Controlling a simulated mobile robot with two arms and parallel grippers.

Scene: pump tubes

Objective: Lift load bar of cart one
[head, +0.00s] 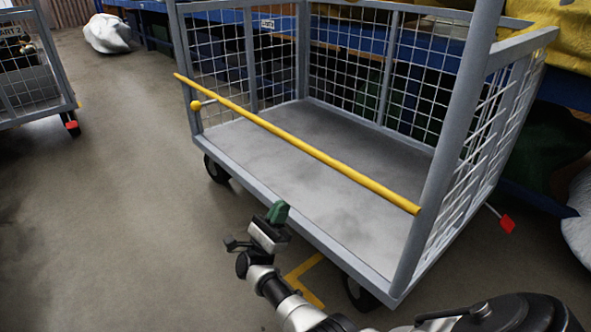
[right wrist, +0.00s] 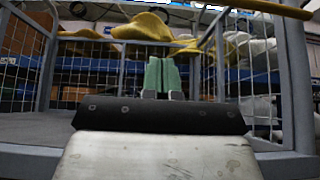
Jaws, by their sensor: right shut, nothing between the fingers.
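A grey mesh-sided cart (head: 345,222) stands in the middle of the head view, with its front side open and its floor bare. The bar (right wrist: 275,8) shows at that view's top right. My left gripper is out of view.
A second cart (head: 30,75) with a red tag stands at the far left. Blue shelving (head: 420,50) with yellow sacks (head: 550,30) runs behind the cart. A white sack (head: 107,33) lies on the floor at the back. The floor left of the cart is clear.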

